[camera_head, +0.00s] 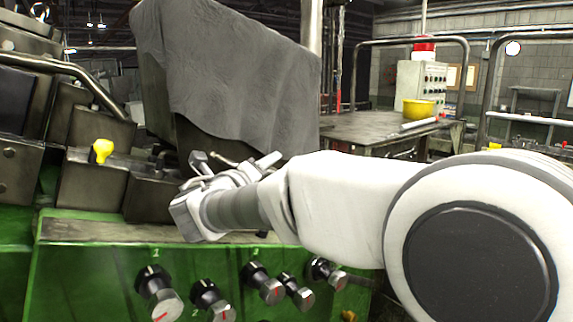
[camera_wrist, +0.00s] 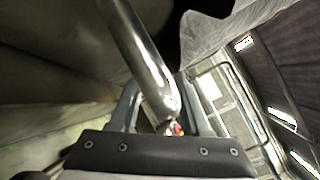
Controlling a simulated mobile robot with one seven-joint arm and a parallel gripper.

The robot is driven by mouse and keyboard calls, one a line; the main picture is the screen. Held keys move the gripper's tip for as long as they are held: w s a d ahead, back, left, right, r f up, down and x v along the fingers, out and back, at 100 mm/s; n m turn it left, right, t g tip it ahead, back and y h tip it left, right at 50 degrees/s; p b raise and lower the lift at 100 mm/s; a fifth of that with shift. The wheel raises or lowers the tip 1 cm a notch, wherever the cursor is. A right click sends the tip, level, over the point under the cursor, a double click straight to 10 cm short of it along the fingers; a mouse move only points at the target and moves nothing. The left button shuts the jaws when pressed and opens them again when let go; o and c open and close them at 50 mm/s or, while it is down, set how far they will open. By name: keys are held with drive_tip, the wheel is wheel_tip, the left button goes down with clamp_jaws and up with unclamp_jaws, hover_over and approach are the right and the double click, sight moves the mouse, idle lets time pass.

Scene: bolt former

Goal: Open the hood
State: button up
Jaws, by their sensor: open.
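A large dark cover draped with grey cloth (camera_head: 225,75) stands behind the green machine front; it may be the hood, but its outline is hidden under the cloth. The cloth also shows at the top of the wrist view (camera_wrist: 222,35). My gripper (camera_head: 234,160) is open just below the cloth's lower edge. In the wrist view a shiny metal bar (camera_wrist: 140,50) comes down from the top, and its rounded end lies between the two fingers of my gripper (camera_wrist: 160,100). The fingers stand apart on either side of the bar. Whether they touch it is unclear.
Several black knobs (camera_head: 262,283) stick out of the green front panel (camera_head: 100,280) below my arm. A yellow knob (camera_head: 102,150) and a bent pipe (camera_head: 75,70) are at left.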

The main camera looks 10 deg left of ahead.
drive_tip(key=shift+w, duration=0.15)
drive_tip(key=shift+c, duration=0.3)
clamp_jaws()
drive_tip(key=shift+r, duration=0.1)
idle(1.1)
